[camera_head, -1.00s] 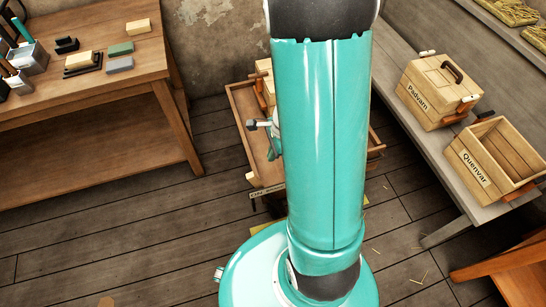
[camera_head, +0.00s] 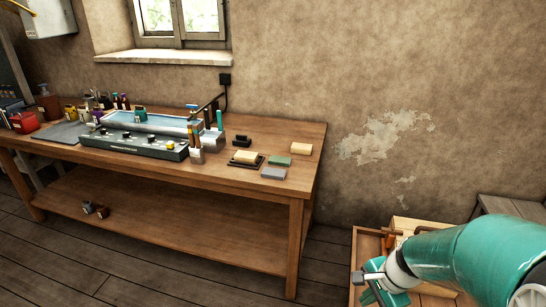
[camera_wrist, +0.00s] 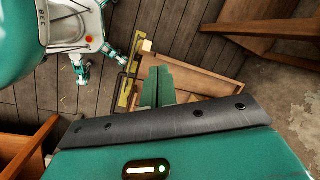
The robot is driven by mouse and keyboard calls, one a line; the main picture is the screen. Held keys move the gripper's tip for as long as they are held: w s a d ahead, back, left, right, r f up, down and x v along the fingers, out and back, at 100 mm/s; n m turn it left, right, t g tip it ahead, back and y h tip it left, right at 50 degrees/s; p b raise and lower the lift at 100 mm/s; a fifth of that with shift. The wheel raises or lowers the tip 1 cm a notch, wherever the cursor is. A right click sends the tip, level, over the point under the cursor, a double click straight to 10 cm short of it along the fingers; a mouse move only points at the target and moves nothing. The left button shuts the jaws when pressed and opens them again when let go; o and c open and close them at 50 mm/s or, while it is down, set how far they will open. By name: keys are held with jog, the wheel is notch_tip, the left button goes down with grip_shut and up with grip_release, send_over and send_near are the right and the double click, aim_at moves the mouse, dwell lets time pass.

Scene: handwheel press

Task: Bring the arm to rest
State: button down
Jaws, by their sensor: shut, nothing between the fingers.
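My gripper (camera_wrist: 158,72) shows in the wrist view as two teal fingers closed together, with nothing between them. It is over or in front of an open wooden crate (camera_wrist: 208,88); the gap between them cannot be judged. In the head view my teal arm reaches in from the lower right, bent, with its wrist end near the same crate (camera_head: 366,240). The fingertips cannot be made out clearly there.
A wooden workbench (camera_head: 225,178) stands at the left, bearing a green-framed tray (camera_head: 135,145), a soap-like block (camera_head: 246,156) and several small blocks. A plastered wall (camera_head: 300,60) is behind it. Plank floor (camera_head: 150,245) is bare in front.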

jog(key=s+a+r+n+t+h, duration=0.1)
jog(key=s+a+r+n, duration=0.2)
jog(key=r+n, duration=0.4)
jog(key=s+a+r+n+t+h, duration=0.1)
jog(key=s+a+r+n+t, duration=0.1)
jog(key=s+a+r+n, duration=0.2)
notch_tip(320, 180, up, 8)
jog(key=s+n, duration=0.1)
jog(key=n, duration=0.2)
jog(key=shift+s+a+f+h, duration=0.15)
jog(key=shift+s+f+h, duration=0.1)
jog(key=shift+h, duration=0.05)
